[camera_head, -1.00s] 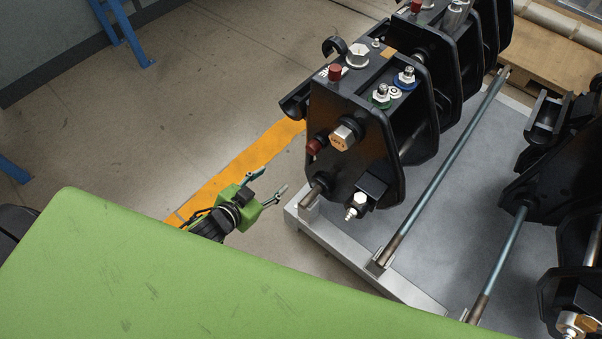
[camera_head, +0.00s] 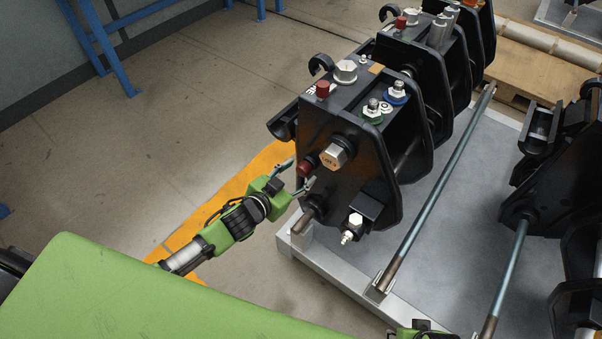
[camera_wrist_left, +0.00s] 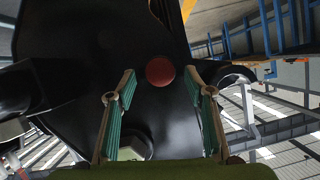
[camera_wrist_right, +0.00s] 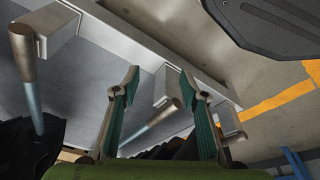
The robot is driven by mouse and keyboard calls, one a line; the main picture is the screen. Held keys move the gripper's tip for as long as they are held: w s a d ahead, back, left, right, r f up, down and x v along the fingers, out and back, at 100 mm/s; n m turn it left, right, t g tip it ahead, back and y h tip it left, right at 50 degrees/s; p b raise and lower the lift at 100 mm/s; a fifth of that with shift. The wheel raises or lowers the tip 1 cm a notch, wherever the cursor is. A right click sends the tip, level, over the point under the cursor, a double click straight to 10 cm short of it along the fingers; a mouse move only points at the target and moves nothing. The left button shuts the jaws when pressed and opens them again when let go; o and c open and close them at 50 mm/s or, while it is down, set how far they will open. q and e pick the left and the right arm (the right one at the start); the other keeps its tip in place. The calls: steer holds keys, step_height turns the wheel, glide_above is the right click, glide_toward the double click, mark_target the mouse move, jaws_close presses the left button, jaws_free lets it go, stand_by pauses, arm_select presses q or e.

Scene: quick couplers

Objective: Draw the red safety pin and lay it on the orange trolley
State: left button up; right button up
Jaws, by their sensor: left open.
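A red round-ended pin (camera_head: 308,165) sticks out of the side plate of the nearest black coupler (camera_head: 345,185), beside a large bolt. In the left wrist view, its red end (camera_wrist_left: 160,71) shows between the fingertips. My left gripper (camera_head: 299,176) is open, its fingers close to the pin on either side; contact cannot be told. A second red cap (camera_head: 322,89) stands on top of the coupler. My right gripper (camera_wrist_right: 159,84) is open and empty in its wrist view; only a green part of that arm shows at the head view's bottom edge. I cannot make out an orange trolley.
The couplers stand in a row on a grey pallet (camera_head: 335,279) with long steel rods (camera_head: 440,190). More black couplers stand at the right. An orange floor stripe (camera_head: 235,185) runs beside the pallet. Floor at the left is clear, with a blue frame (camera_head: 95,40) behind.

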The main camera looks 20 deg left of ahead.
arm_select(q)
steer(key=shift+x, duration=1.05)
arm_select(e)
steer(key=shift+w+r, duration=0.2)
steer(key=shift+r, duration=0.7)
arm_select(q)
steer(key=c, duration=1.3)
